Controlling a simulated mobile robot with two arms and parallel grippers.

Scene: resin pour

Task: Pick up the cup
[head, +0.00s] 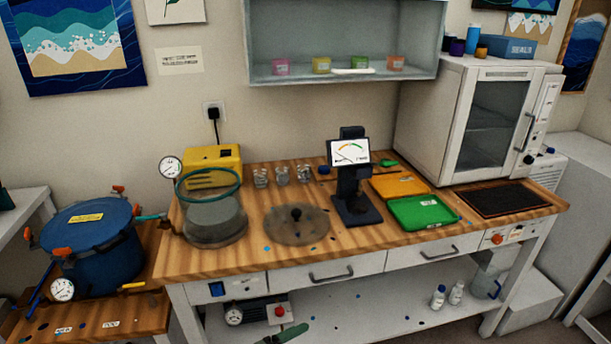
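Several small cups are in the head view, and I cannot tell which one the task means. Three clear cups, left (260,178), middle (282,176) and right (304,174), stand in a row at the back of the wooden bench (365,262). A pink cup (281,67), a yellow cup (321,65) and an orange cup (396,63) stand on the wall shelf (440,72), with a green one among them. Neither of my grippers can be made out.
A glass chamber (213,218), round grey plate (296,226), dial instrument (352,180), green tray (422,212), orange tray (399,185) and black mat (507,199) crowd the bench. A blue pressure pot (90,238) is left; a white oven (487,118) is right. An unclear green object (291,333) is low down.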

